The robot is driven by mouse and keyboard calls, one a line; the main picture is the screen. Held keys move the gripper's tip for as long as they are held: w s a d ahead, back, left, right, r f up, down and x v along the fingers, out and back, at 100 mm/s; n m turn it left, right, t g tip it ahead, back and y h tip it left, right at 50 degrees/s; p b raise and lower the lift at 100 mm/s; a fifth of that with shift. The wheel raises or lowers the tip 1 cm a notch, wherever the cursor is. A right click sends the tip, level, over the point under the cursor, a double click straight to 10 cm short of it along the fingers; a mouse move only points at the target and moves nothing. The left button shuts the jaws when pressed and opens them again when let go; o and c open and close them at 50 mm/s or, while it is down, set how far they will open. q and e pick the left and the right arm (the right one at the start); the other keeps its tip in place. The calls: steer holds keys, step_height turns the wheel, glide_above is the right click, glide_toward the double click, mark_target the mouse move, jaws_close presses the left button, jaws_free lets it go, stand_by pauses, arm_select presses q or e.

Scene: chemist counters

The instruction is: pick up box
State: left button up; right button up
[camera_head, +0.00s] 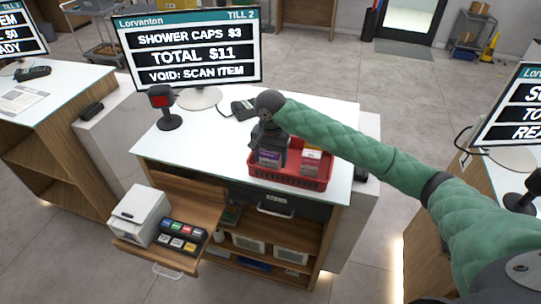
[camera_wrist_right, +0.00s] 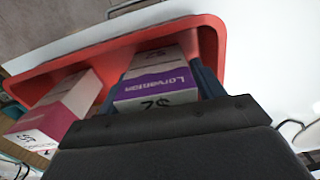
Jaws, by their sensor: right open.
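A red basket (camera_head: 290,180) stands on the white counter top, and its rim (camera_wrist_right: 214,26) shows in the right wrist view. Inside it are a white and purple box (camera_head: 268,157) and a white and pink box (camera_head: 311,162). My right gripper (camera_head: 270,147) points down into the basket at the purple box. In the right wrist view, the purple box (camera_wrist_right: 155,92) lies between the open fingers, which are partly hidden. The pink box (camera_wrist_right: 62,108) is to the left, outside the fingers. My left gripper is not in view.
A till screen (camera_head: 188,47), a scanner on a stand (camera_head: 167,107) and a card terminal (camera_head: 243,109) stand behind and left of the basket. An open drawer (camera_head: 170,260) with a printer (camera_head: 140,214) juts out below. The counter left of the basket is clear.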

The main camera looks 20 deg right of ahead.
steer(key=shift+f, duration=0.55)
steer(key=shift+c, duration=0.5)
steer(key=c, duration=0.7)
steer(key=shift+o, duration=0.2)
